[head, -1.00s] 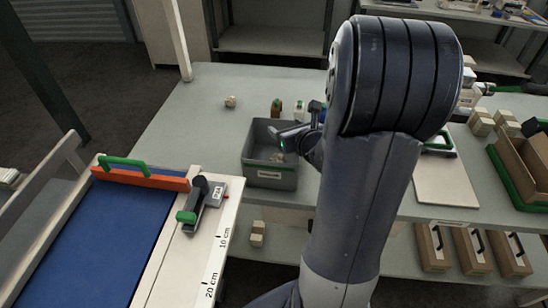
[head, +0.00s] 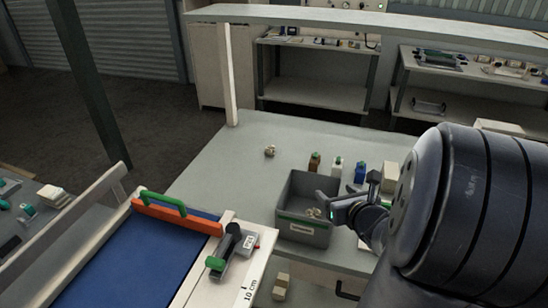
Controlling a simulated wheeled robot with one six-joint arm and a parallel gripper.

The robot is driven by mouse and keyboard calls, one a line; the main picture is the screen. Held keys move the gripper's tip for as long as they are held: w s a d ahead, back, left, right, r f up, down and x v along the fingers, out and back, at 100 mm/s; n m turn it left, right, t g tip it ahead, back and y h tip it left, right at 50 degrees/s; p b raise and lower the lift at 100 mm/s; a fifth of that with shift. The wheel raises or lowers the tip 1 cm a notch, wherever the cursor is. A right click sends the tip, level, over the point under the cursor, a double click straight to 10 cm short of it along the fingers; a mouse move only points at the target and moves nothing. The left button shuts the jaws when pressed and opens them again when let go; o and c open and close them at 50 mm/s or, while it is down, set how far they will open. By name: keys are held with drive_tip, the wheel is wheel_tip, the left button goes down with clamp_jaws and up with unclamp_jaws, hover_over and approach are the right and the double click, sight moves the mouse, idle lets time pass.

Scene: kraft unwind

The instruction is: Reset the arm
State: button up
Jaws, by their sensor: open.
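My gripper (head: 332,205) is at the right of the grey bin, with its fingers over the bin's right side. The fingers are apart and I see nothing held between them. My dark arm fills the lower right of the head view and hides part of the table behind it. The grey bin (head: 301,229) stands on the pale table and holds a few small light pieces (head: 313,212).
A crumpled piece (head: 270,151) lies on the table (head: 225,168). A white post (head: 229,75) rises behind.

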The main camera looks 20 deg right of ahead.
drive_tip(key=w+r+p+x, duration=0.1)
drive_tip(key=r+p+x, duration=0.1)
drive_tip(key=x, duration=0.7)
drive_tip(key=shift+w, duration=0.25)
